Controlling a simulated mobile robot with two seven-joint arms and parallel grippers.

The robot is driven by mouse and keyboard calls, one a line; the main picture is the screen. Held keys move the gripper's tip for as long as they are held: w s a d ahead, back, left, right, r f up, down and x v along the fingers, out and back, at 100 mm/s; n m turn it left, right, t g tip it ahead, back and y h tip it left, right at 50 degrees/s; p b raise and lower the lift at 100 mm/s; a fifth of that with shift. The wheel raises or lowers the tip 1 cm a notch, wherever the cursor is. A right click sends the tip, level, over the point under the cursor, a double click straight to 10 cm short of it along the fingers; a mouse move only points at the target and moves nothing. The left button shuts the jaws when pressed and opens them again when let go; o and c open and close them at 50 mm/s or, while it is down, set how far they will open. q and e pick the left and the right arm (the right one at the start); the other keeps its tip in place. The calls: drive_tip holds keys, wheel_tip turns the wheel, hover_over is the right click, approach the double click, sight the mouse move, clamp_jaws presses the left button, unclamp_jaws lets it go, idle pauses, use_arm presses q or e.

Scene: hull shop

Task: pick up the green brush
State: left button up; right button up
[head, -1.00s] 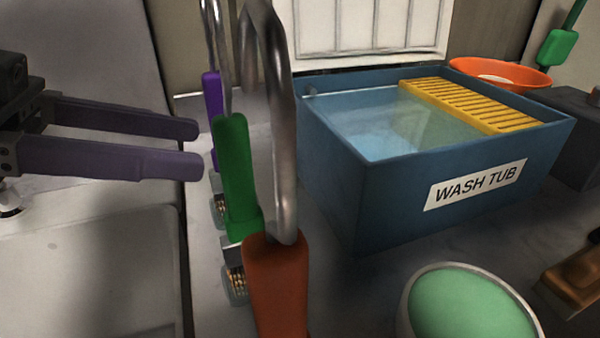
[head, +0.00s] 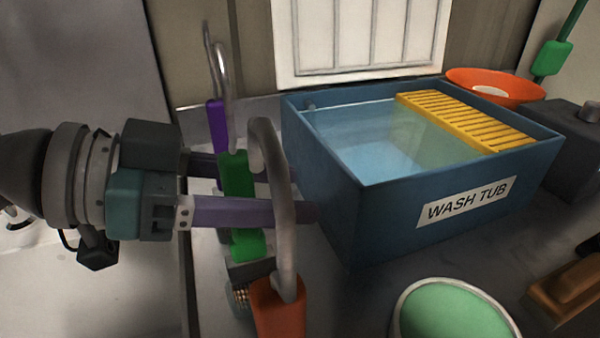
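The green brush (head: 237,174) stands in a row between a purple-handled brush (head: 215,126) behind it and an orange-handled brush (head: 278,308) in front. Its metal hook rises above the handle. My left gripper (head: 302,194) reaches in from the left with its fingers on either side of the green handle. The near finger crosses in front of the handle and hides its middle; the far finger passes behind it. A gap shows between the fingers, and I cannot tell whether they touch the handle. The orange brush's hook crosses in front of the near finger. My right gripper is out of view.
The blue wash tub (head: 455,233) with water and a yellow rack (head: 465,120) stands close right of the fingertips. An orange bowl (head: 458,80) is behind it. A bowl with green contents (head: 455,312) and a wooden brown object (head: 565,290) are at front right.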

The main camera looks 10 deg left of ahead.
use_arm(q)
clamp_jaws()
drive_tip(key=shift+r, duration=0.15)
idle(0.4)
